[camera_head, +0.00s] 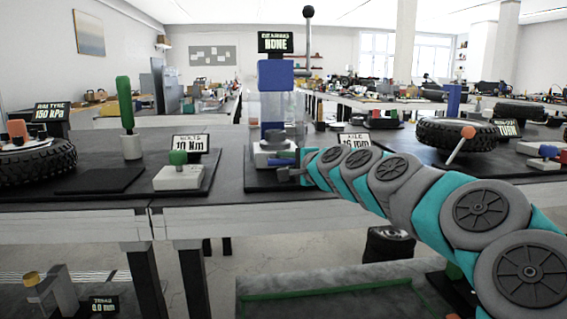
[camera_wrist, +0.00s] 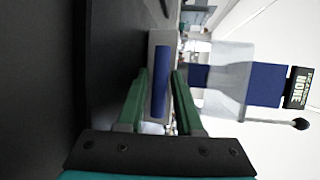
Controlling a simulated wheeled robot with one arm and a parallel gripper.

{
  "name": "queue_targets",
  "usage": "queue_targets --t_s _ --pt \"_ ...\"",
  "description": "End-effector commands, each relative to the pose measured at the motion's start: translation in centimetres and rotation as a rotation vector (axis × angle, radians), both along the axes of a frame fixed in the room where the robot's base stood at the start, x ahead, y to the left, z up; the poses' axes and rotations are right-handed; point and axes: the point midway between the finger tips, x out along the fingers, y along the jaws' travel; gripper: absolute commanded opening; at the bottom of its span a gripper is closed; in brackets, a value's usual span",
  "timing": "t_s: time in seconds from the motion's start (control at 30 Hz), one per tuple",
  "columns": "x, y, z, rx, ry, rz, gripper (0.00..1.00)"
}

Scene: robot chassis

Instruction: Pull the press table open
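The press (camera_head: 276,75) stands on the bench, with a blue head, a clear guard and a black-knobbed lever. Its press table (camera_head: 262,158) is a light block low at the front, with a grey round part on top. A blue bar handle (camera_head: 281,162) is on the block's front; in the wrist view the blue bar (camera_wrist: 160,85) lies between my fingers. My gripper (camera_head: 289,172) is at the front of the press. In the wrist view my gripper (camera_wrist: 161,72) has two green fingers apart, one on each side of the bar, with visible gaps. Contact is not visible.
A label sign (camera_head: 354,141) stands right of the press, behind my arm. A tyre (camera_head: 457,134) lies farther right. A grey block with a green knob (camera_head: 179,172) and an upright green-handled tool (camera_head: 126,115) stand left. The bench edge is just in front of the press.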

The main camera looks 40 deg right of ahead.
Motion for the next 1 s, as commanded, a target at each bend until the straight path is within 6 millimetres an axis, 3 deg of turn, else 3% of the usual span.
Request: queue_targets --t_s 0.33,0.67,1.0 --pt "0.44 -0.04 -0.08 0.000 0.000 0.000 0.35" --pt "0.43 -0.01 -0.07 0.000 0.000 0.001 0.00" --pt "0.42 0.00 -0.09 0.000 0.000 0.001 0.00"
